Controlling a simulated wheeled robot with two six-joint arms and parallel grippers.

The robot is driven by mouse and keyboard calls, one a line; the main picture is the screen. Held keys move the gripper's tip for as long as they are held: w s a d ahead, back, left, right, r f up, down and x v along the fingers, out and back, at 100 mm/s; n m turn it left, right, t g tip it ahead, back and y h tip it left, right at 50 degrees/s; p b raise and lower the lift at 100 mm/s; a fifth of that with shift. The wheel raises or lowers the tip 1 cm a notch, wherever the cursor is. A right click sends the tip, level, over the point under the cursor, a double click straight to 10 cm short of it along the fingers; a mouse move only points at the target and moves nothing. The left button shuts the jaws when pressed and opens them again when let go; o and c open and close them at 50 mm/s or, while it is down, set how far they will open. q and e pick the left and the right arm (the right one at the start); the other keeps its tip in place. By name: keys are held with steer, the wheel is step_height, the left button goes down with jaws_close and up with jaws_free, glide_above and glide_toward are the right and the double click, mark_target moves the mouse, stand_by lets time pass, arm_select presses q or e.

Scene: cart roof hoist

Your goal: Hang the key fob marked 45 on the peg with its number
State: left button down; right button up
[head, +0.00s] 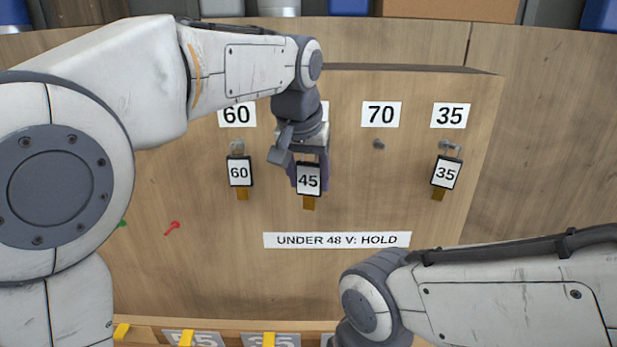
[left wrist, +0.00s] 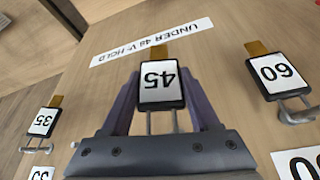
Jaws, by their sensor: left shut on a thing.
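The key fob marked 45 (head: 309,180) is black with a white label and a brown tab below. My left gripper (head: 309,168) is shut on it in front of the board, with the number upright in the head view. In the left wrist view the same fob (left wrist: 160,85) sits between the purple fingers, its wire loop toward the gripper body. The number plate behind my left gripper is mostly hidden, and so is any peg there. I cannot tell whether the loop touches a peg. My right gripper is out of view.
Fob 60 (head: 239,172) hangs under plate 60 (head: 237,115), left of my gripper. Fob 35 (head: 445,173) hangs tilted under plate 35 (head: 450,115). The peg under plate 70 (head: 378,144) is bare. A sign (head: 337,240) reads "UNDER 48 V: HOLD".

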arm_select(q)
steer(key=shift+w+p, duration=0.85)
steer(key=shift+w, duration=0.95)
steer(key=shift+w+f+p, duration=0.3)
steer(key=shift+w+p, duration=0.2)
steer(key=shift+w, duration=0.15)
steer(key=shift+c, duration=0.3)
jaws_free()
steer(key=shift+a, duration=0.1)
